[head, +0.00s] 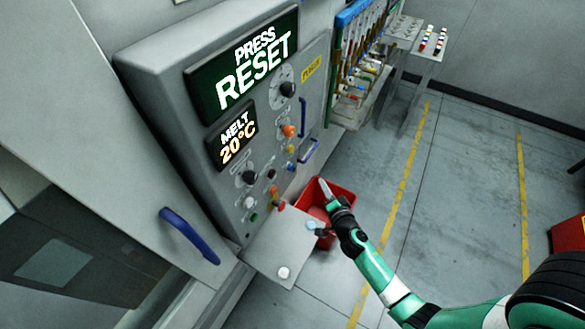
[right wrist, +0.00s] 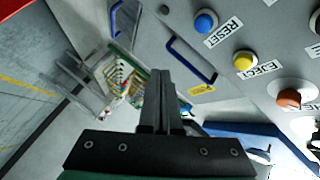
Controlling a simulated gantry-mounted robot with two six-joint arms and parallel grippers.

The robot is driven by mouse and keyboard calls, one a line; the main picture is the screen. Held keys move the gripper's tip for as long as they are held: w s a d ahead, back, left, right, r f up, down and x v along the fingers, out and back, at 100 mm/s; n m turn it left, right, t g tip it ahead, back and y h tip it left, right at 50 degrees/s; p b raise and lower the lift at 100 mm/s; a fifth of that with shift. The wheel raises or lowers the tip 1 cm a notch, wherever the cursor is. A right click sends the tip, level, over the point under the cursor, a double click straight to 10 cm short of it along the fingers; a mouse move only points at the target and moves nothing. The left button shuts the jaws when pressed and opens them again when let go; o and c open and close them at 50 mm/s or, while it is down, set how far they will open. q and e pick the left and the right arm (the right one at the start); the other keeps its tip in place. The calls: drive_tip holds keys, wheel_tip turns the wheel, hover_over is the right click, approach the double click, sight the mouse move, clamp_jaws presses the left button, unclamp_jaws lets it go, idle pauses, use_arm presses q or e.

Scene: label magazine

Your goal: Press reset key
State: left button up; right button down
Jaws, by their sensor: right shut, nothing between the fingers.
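The reset key is a round blue button (right wrist: 205,22) on the grey panel, labelled RESET in the right wrist view. It also shows small in the head view (head: 291,165), below a yellow button. My right gripper (head: 325,188) is shut and empty, in front of the panel's lower right side and apart from it. In the right wrist view its fingertips (right wrist: 161,74) are together, below and left of the blue button. The large display (head: 255,70) reads PRESS RESET. My left gripper is not in view.
The yellow EJECT button (right wrist: 245,60) and an orange button (right wrist: 289,98) lie beside the reset key. Blue handles (head: 303,117) project nearby. A red bin (head: 343,192) stands below my gripper, and a grey shelf (head: 262,249) juts out under the panel. The floor to the right is mostly clear.

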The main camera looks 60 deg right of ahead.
sight(291, 167)
drive_tip(key=w+b, duration=0.1)
drive_tip(key=w, duration=0.7)
drive_tip(key=shift+w+b, duration=0.3)
drive_tip(key=shift+b, duration=0.1)
idle(1.6)
drive_tip(key=shift+w+b, duration=0.4)
drive_tip(key=shift+b, duration=0.05)
drive_tip(key=shift+w+b, duration=0.45)
idle(0.5)
idle(0.3)
drive_tip(key=shift+s, duration=0.85)
